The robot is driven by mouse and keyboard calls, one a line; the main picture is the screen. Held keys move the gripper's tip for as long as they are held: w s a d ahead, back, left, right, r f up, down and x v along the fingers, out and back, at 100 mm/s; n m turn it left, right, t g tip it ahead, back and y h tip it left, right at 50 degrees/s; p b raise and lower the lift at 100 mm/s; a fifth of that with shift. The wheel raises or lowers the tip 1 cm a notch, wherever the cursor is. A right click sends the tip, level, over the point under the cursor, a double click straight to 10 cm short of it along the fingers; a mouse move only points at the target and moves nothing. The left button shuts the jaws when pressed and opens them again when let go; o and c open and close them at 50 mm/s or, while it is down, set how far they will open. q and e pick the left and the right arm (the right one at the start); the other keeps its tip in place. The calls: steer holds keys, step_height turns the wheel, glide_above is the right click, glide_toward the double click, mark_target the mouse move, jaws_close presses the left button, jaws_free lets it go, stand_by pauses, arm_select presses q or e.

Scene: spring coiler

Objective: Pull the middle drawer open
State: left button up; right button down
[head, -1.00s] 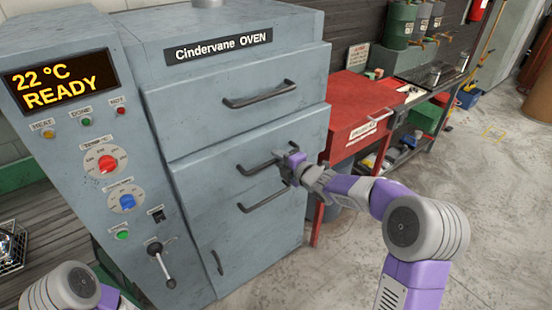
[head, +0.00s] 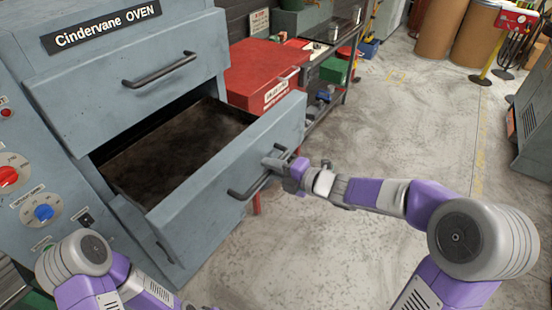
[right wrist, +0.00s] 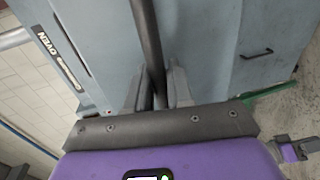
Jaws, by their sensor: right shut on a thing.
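The middle drawer (head: 200,230) of the grey-blue oven stands pulled out, and its dark, empty-looking inside (head: 180,150) shows. Its dark bar handle (head: 247,190) runs along the front. My right gripper (head: 277,166) is shut on this handle near its right end. In the right wrist view the handle bar (right wrist: 147,40) runs between the two fingers of the gripper (right wrist: 156,92). The upper drawer (head: 120,95) above is shut. My left arm is at the bottom left of the head view, with its gripper out of sight.
The oven's control panel (head: 25,215) with red and blue knobs is at the left. A red cabinet (head: 260,70) stands close behind the open drawer. The floor (head: 350,120) to the right is clear. Brown drums (head: 480,40) stand far off.

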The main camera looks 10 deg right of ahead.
steer(key=shift+s+d, duration=0.4)
steer(key=shift+s, duration=0.05)
steer(key=c, duration=1.2)
jaws_free()
steer(key=p+v, duration=0.2)
steer(key=v, duration=0.5)
steer(key=shift+s+d, duration=0.2)
steer(key=shift+s, duration=0.05)
